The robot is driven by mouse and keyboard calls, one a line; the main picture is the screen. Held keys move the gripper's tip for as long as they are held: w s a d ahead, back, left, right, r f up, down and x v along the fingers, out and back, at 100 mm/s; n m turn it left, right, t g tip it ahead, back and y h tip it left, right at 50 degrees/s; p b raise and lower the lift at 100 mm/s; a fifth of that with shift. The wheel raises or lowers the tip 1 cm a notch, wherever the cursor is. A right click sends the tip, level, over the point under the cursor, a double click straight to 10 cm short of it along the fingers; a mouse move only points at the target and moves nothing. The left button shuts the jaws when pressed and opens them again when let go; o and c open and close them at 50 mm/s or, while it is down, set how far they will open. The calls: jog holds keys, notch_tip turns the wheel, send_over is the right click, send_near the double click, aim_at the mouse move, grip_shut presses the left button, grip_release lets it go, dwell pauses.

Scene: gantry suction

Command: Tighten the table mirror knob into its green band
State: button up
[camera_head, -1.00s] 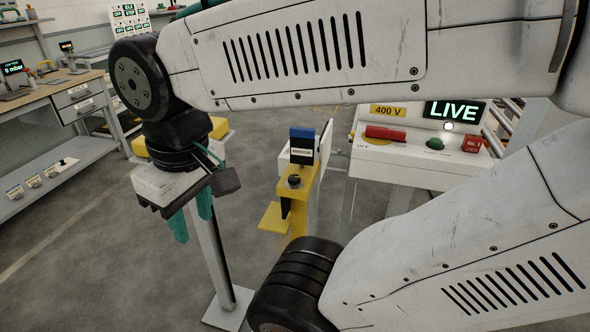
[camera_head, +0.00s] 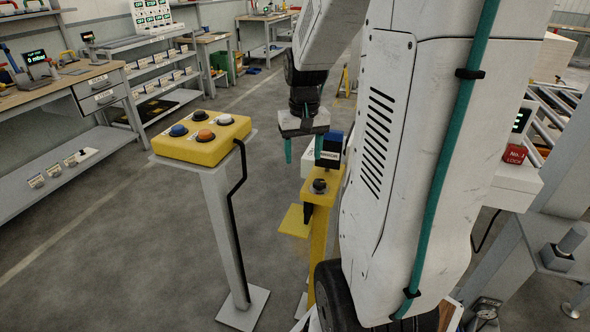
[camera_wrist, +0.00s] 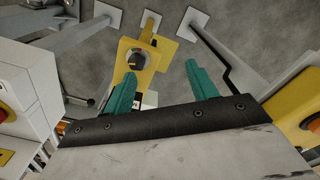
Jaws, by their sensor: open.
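A dark round knob (camera_head: 319,186) sits on top of a yellow stand (camera_head: 320,215), below a small dark sign with a white label that looks like "MIRROR" (camera_head: 329,156). In the wrist view the knob (camera_wrist: 136,59) shows from above on the yellow post, with a pale dial mark beside it.
A yellow button box (camera_head: 205,138) stands on a grey post to the left, with a black cable. A white console with a red lock-out block (camera_head: 515,155) is at the right. A workbench (camera_head: 70,95) is at the far left. Open floor lies left of the button post.

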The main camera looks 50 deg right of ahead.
jog(key=m, duration=0.1)
send_over(320, 181)
jog(key=f, duration=0.4)
jog(key=shift+a+f, duration=0.1)
jog(key=shift+a, duration=0.15)
jog(key=shift+s+d+f, duration=0.1)
jog(key=shift+d+f, duration=0.1)
jog(key=shift+f, duration=0.15)
notch_tip(320, 181, down, 7)
jog(key=shift+f, duration=0.1)
jog(key=c, duration=1)
